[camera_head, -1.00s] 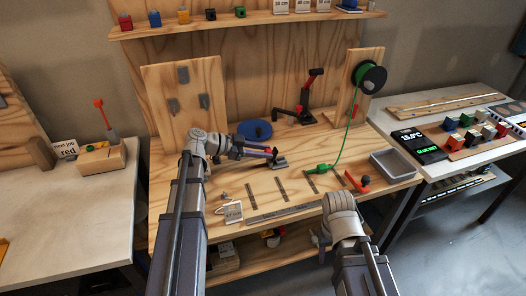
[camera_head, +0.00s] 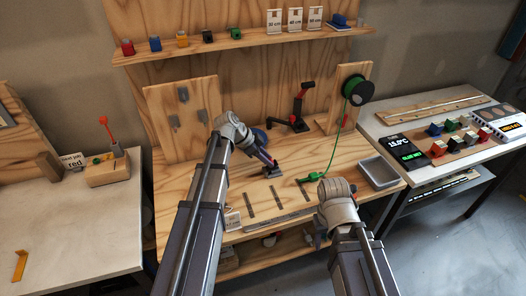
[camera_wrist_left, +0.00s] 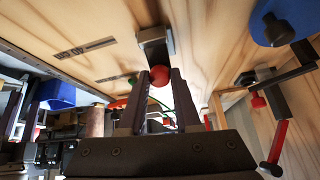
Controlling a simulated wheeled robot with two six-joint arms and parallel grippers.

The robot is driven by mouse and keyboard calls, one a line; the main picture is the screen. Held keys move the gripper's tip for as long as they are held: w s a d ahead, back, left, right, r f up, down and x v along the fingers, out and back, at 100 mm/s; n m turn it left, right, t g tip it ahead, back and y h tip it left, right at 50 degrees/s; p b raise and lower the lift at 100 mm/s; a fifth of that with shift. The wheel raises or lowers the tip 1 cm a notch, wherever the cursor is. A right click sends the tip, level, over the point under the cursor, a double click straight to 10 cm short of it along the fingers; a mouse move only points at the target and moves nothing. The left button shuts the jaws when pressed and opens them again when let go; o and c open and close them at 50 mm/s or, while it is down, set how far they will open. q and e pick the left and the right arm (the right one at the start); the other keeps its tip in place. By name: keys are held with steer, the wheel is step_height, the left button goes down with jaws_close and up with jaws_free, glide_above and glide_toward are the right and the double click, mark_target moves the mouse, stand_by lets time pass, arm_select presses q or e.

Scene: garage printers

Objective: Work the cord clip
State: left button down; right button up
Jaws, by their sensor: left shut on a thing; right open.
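The cord clip (camera_head: 275,173) is a small dark and grey piece on the wooden bench. Its red ball knob (camera_wrist_left: 159,75) shows between the fingers in the left wrist view, in front of the clip's grey block (camera_wrist_left: 155,47). My left gripper (camera_head: 272,164) reaches down to the clip and is shut on the red knob. A green cord (camera_head: 337,140) hangs from a green spool (camera_head: 357,89) to a green end piece (camera_head: 309,178) lying on the bench, apart from the clip. My right gripper (camera_head: 319,236) is open near the bench's front edge, mostly hidden by its own wrist.
A grey tray (camera_head: 365,173) stands at the bench's right. A red-and-black stand (camera_head: 300,108) and a blue disc (camera_head: 260,134) are behind the clip. An upright wooden panel (camera_head: 158,124) is at left. Dark slotted strips (camera_head: 275,196) lie in front.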

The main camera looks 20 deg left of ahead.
mark_target(276, 162)
arm_select(q)
steer(key=shift+w+d+r+g+y+p, duration=0.15)
steer(key=shift+w+d+g+y+p, duration=0.2)
steer(key=shift+d+g+y+p, duration=0.3)
steer(key=shift+w+d+f+g+y+p, duration=0.25)
steer(key=shift+g+y+p, duration=0.15)
steer(key=shift+y, duration=0.45)
steer(key=shift+w+d+f+g+y, duration=0.2)
steer(key=shift+d+f+g+y, duration=0.1)
steer(key=shift+g+y, duration=0.35)
steer(key=shift+d+f+g+y, duration=0.2)
steer(key=shift+g+y, duration=0.1)
steer(key=shift+y, duration=0.35)
steer(key=c, duration=0.6)
jaws_free()
steer(key=shift+w, duration=0.1)
steer(key=shift+r, duration=0.1)
